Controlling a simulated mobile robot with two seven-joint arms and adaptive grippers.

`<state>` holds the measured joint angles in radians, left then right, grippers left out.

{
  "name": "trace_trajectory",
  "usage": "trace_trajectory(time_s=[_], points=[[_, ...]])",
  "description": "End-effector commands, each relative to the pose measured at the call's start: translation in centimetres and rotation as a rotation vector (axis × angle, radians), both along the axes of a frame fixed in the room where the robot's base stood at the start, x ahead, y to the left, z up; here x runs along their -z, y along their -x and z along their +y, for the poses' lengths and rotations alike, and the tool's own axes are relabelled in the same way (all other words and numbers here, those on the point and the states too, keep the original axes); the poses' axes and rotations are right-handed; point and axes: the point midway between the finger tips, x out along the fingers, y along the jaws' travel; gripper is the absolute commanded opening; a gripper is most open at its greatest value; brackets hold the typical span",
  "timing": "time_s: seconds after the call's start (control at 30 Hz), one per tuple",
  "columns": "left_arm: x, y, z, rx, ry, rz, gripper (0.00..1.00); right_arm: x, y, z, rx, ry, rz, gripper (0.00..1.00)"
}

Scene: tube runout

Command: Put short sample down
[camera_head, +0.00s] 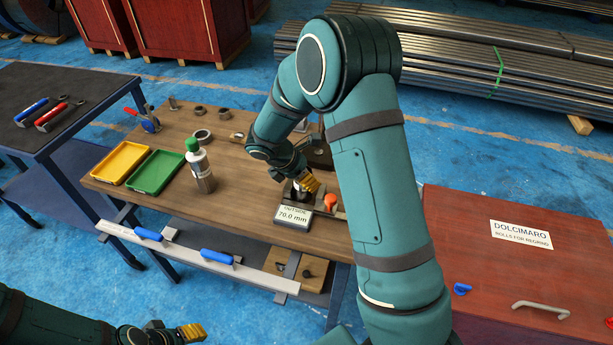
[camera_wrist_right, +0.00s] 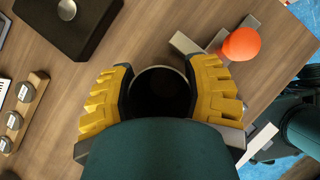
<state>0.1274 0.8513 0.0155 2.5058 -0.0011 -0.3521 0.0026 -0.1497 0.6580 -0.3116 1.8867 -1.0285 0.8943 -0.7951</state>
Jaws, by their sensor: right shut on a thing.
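My right gripper (camera_head: 308,182) is low over the right part of the wooden workbench (camera_head: 245,215). In the right wrist view its yellow fingers (camera_wrist_right: 160,95) are closed on both sides of the short sample (camera_wrist_right: 158,72), a round hollow tube piece with a dark bore. The sample's open end faces the camera. In the head view the gripper and the sign largely hide it, and I cannot tell whether it touches the bench top. My left gripper (camera_head: 172,334) is at the bottom edge, away from the bench; its finger opening is unclear.
An "OUTSIDE 70.0 mm" sign (camera_head: 294,216) and an orange knob (camera_head: 330,200) are close to the right gripper. Yellow (camera_head: 122,163) and green (camera_head: 155,172) trays and a green-capped bottle (camera_head: 200,168) stand left. Several rings lie behind. Bench between bottle and sign is clear.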

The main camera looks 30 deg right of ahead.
Motion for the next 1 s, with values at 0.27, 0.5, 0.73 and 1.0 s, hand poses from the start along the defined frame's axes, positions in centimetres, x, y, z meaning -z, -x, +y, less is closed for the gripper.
trace_trajectory(time_s=[0.27, 0.5, 0.73, 1.0], points=[[0.2, 0.0, 0.0, 0.000, 0.000, -0.001, 0.47, 0.3, 0.0, 0.0, -0.001, 0.000, -0.001, 0.61], [0.1, 0.0, 0.0, 0.000, 0.000, -0.001, 0.47, 0.2, 0.0, 0.0, -0.001, 0.000, -0.001, 0.83], [-0.2, 0.0, 0.0, 0.000, 0.000, 0.000, 0.47, -0.4, 0.0, 0.1, 0.000, -0.001, -0.002, 0.83], [-1.3, 0.2, 0.0, 0.001, 0.001, 0.005, 0.47, -4.4, -0.3, 2.7, -0.002, -0.002, -0.006, 0.83]])
